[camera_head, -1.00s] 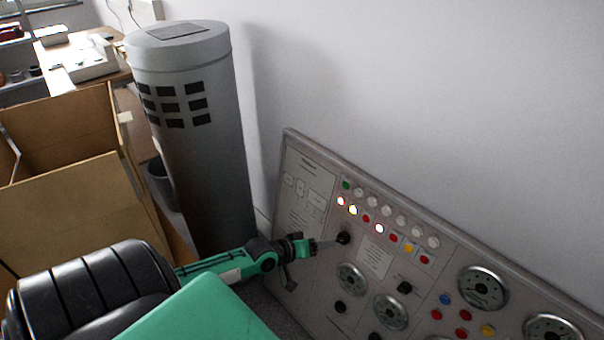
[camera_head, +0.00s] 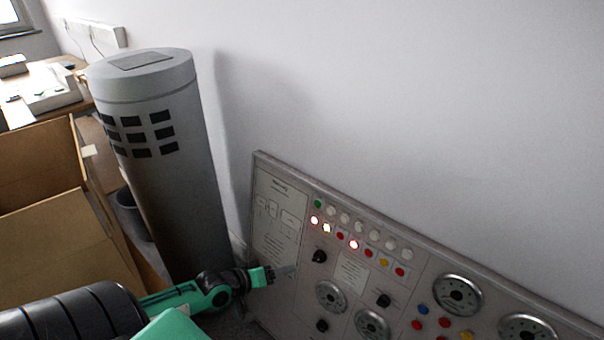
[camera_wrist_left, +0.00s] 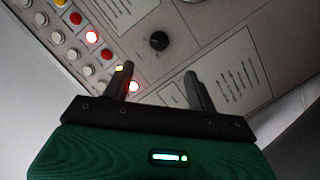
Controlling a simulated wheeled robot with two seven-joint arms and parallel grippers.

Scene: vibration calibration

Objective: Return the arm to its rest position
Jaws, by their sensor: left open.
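My left arm comes in from the lower left in the head view, with its green and black left gripper (camera_head: 284,272) in front of the left part of the grey control panel (camera_head: 345,237). The left wrist view shows the two dark fingers of this gripper (camera_wrist_left: 160,85) spread apart with nothing between them. The black knob (camera_head: 319,256) on the panel stands clear to the right of the fingertips. The same knob shows beyond the fingers in the wrist view (camera_wrist_left: 158,41). My right gripper is not in view.
A tall grey cylinder (camera_head: 165,200) stands left of the panel, close behind my arm. An open cardboard box (camera_head: 45,245) is at the left. A desk (camera_head: 75,70) lies at the back left. Lit buttons, round gauges (camera_head: 457,294) and knobs cover the panel.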

